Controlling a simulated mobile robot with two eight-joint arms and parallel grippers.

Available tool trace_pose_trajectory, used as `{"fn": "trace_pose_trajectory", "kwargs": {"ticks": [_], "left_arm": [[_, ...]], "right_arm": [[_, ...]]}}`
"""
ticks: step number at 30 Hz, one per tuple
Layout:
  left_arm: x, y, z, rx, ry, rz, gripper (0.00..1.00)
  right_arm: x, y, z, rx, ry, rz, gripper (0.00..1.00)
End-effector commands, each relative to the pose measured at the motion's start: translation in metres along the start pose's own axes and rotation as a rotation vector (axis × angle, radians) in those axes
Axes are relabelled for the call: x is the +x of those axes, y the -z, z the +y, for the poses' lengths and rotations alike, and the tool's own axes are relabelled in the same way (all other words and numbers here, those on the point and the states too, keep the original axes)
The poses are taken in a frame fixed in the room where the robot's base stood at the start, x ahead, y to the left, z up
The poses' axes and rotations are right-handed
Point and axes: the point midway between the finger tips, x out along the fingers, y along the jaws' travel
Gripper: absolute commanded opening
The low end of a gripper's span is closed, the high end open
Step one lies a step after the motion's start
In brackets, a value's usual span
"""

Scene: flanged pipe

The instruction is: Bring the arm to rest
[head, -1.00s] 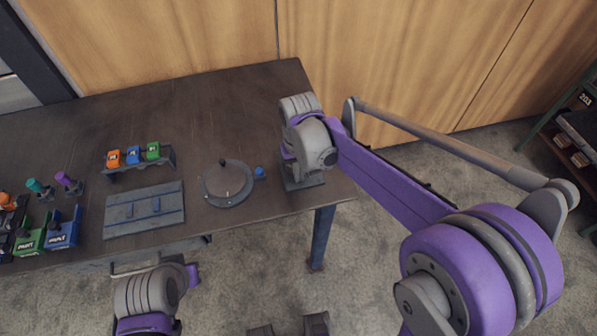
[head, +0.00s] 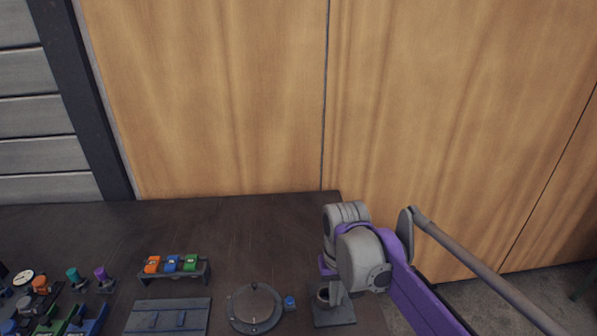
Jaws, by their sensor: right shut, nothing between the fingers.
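My right arm comes in from the lower right, and its grey and purple wrist hangs over the right end of the dark table (head: 230,225). My right gripper (head: 334,288) points down under the wrist and is mostly hidden by it. It is shut and holds nothing. Just below it is a dark square base with a short round pipe stub (head: 334,316). I cannot tell whether the fingers touch the stub. My left gripper is out of view.
A round flanged disc (head: 254,308) with a knob lies left of the base, beside a small blue piece (head: 290,302). A rack (head: 176,270) holds orange, blue and green blocks. A flat panel (head: 168,317) and several small fixtures are farther left. A wooden wall (head: 210,100) stands behind.

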Motion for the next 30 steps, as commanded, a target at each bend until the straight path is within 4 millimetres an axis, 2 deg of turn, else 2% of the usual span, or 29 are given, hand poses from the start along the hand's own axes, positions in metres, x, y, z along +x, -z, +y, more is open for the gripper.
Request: {"fn": "trace_pose_trajectory", "kwargs": {"ticks": [5, 11, 15, 18, 24, 30], "left_arm": [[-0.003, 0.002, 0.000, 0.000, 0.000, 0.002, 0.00], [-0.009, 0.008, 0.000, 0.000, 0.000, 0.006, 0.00], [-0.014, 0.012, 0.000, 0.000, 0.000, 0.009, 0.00], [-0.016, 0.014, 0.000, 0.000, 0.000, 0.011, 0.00], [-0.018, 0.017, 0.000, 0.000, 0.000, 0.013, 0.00], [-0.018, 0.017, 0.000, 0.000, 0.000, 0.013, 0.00]], "right_arm": [[-0.001, -0.023, 0.011, 0.007, 0.005, 0.053, 0.00], [0.009, -0.081, 0.035, 0.021, 0.011, 0.205, 0.00], [0.027, -0.123, 0.048, 0.030, 0.007, 0.315, 0.00], [0.042, -0.146, 0.055, 0.034, 0.001, 0.381, 0.00], [0.061, -0.171, 0.061, 0.038, -0.008, 0.458, 0.00], [0.064, -0.174, 0.061, 0.038, -0.010, 0.470, 0.00]]}}
